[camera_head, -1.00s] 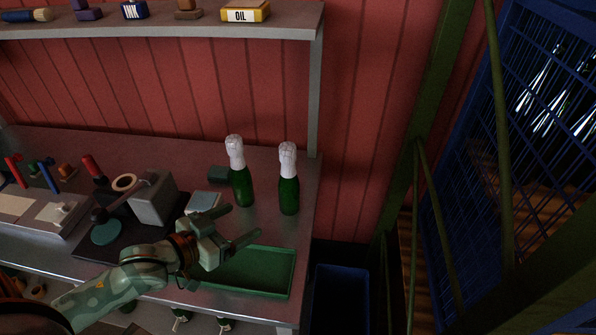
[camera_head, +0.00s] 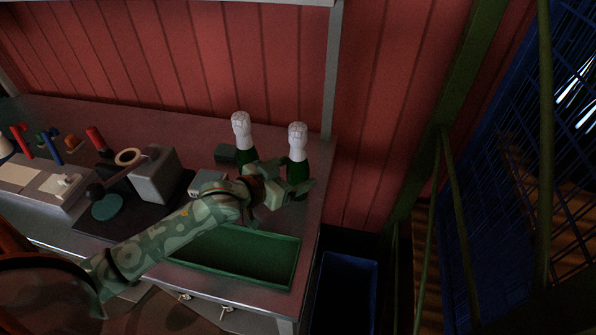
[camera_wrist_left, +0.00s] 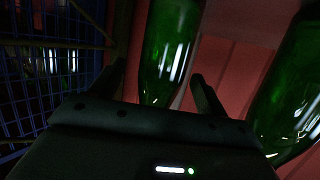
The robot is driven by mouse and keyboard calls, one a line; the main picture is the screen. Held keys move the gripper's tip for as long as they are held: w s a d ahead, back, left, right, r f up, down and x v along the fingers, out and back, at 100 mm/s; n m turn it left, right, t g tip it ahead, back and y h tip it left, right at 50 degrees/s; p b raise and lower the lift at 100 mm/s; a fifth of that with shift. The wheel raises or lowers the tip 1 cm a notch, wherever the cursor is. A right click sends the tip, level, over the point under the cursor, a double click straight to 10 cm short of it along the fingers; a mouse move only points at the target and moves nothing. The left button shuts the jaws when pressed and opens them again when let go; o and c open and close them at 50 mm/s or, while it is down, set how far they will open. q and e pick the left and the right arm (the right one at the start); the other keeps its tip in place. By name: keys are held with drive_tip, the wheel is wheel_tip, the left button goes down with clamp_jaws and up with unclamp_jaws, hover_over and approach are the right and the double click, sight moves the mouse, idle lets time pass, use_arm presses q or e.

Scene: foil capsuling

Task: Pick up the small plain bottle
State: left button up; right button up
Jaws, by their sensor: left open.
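Two green bottles with white foil tops stand side by side at the right end of the workbench, the left bottle (camera_head: 241,128) and the right bottle (camera_head: 298,140). I cannot tell which is the small plain one. My left gripper (camera_head: 298,177) is open at the right bottle and partly covers its lower body. In the left wrist view, the right bottle (camera_wrist_left: 168,45) is between the open fingers of the gripper (camera_wrist_left: 158,84), and the left bottle (camera_wrist_left: 290,85) stands outside them on the right. Their bases are hidden. My right gripper is not in view.
A green tray (camera_head: 287,283) lies below my left forearm. A grey block machine (camera_head: 155,177) on a dark mat and several small tools are to the left. A blue bin (camera_head: 347,295) stands beyond the bench's right edge, with a blue mesh cage (camera_head: 505,150) farther right.

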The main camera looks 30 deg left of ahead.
sight(303, 168)
use_arm(q)
drive_tip(key=b+x, duration=0.1)
drive_tip(key=x, duration=0.3)
drive_tip(key=shift+w+a, duration=0.1)
drive_tip(key=shift+c, duration=0.7)
drive_tip(key=c, duration=1)
drive_tip(key=shift+c, duration=1.3)
drive_tip(key=shift+r, duration=0.15)
